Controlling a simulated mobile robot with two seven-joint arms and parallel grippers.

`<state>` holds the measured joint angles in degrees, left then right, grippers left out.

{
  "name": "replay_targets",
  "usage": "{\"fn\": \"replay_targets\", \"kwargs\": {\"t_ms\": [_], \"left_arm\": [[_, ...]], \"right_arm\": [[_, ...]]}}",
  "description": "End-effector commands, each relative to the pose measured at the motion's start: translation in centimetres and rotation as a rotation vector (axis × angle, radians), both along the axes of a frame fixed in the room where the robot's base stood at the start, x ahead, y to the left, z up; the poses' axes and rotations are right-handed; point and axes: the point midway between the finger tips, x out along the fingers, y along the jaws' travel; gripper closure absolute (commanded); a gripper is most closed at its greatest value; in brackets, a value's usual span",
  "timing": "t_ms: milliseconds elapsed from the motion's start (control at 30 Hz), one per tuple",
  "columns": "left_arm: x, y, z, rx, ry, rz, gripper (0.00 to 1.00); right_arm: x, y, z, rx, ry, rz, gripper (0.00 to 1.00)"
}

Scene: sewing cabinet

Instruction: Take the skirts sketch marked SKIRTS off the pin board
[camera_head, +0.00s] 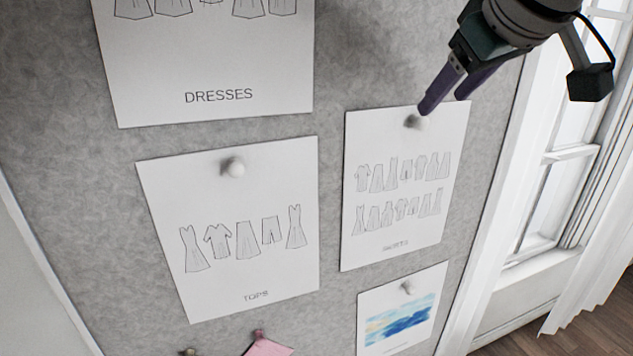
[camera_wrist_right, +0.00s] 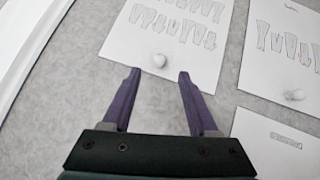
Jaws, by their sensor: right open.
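The skirts sketch (camera_head: 400,225) is a white sheet with two rows of small garment drawings and a small blurred label that looks like SKIRTS. It hangs on the grey pin board (camera_head: 75,165), held by a round white pin (camera_head: 413,121) near its top edge. My right gripper (camera_head: 443,100) is open and empty at the sheet's top edge, close to the pin. In the right wrist view the sketch (camera_wrist_right: 130,40) appears upside down, and its pin (camera_wrist_right: 160,60) sits just beyond and between the purple fingertips (camera_wrist_right: 158,74). Contact cannot be told. My left gripper is not in view.
A TOPS sheet (camera_head: 240,280) with its own white pin hangs to the left, and a DRESSES sheet (camera_head: 205,70) above it. A blue watercolour (camera_head: 400,325) is pinned below the sketch. A pink scrap (camera_head: 268,347) is at the bottom. A window (camera_head: 555,180) stands right.

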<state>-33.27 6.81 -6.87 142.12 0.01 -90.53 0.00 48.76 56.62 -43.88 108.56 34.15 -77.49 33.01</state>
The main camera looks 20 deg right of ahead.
Motion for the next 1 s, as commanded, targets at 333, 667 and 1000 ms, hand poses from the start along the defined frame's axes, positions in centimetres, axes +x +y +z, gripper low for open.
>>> {"fn": "replay_targets", "kwargs": {"t_ms": [333,667,1000], "left_arm": [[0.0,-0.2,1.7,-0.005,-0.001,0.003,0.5],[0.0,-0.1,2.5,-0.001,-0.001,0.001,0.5],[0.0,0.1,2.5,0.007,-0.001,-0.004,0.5]], "right_arm": [[2.3,-0.6,-1.9,-0.001,0.004,0.002,0.4],[4.8,-1.2,-4.4,-0.002,0.0,0.004,0.4],[4.9,-1.2,-4.5,-0.003,-0.001,0.005,0.49]]}}
